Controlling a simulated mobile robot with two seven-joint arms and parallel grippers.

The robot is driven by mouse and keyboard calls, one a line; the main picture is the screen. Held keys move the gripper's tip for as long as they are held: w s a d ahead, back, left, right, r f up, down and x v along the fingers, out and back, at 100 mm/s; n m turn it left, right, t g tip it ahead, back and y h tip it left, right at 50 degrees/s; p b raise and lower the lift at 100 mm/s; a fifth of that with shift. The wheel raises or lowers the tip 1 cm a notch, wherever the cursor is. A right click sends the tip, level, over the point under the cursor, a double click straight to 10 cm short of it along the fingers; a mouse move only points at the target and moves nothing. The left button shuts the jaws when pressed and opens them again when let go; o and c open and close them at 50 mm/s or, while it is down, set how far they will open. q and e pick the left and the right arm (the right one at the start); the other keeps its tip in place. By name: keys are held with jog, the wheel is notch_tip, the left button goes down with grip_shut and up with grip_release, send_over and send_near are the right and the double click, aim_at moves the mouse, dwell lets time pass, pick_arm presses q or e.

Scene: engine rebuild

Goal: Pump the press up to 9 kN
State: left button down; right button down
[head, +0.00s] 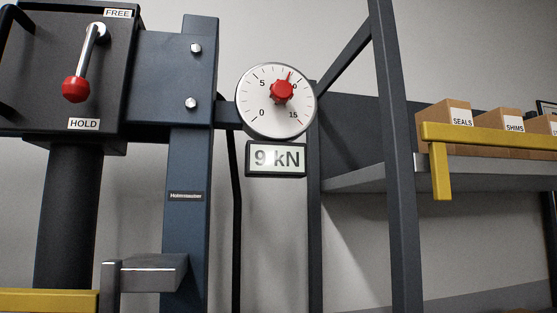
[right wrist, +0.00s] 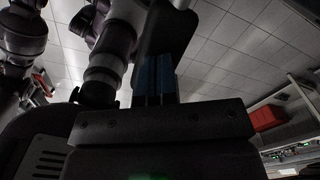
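The press's dark valve box (head: 130,70) fills the upper left of the head view. Its lever (head: 90,50) has a red knob (head: 76,89) and points down toward the HOLD label (head: 84,124), away from FREE. The round gauge (head: 262,118) right of the blue frame (head: 188,225) has a red needle pointing up and slightly right, near the 10 mark. A plate (head: 277,158) below reads 9 kN. I see no pump handle for certain. My left gripper is out of view. In the right wrist view my right gripper (right wrist: 162,85) is dark; its opening is unclear.
Boxes marked SEALS (head: 445,122) and SHIMS (head: 500,125) stand on a grey shelf (head: 370,178) at right, behind a yellow bar (head: 490,137). A dark upright (head: 398,190) stands left of them. Another yellow bar (head: 45,301) crosses the lower left.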

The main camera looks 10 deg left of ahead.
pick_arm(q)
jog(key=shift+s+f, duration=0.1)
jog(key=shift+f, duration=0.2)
pick_arm(e)
jog(key=shift+f, duration=0.4)
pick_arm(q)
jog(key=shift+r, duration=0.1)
pick_arm(e)
jog(key=shift+w+r, duration=0.1)
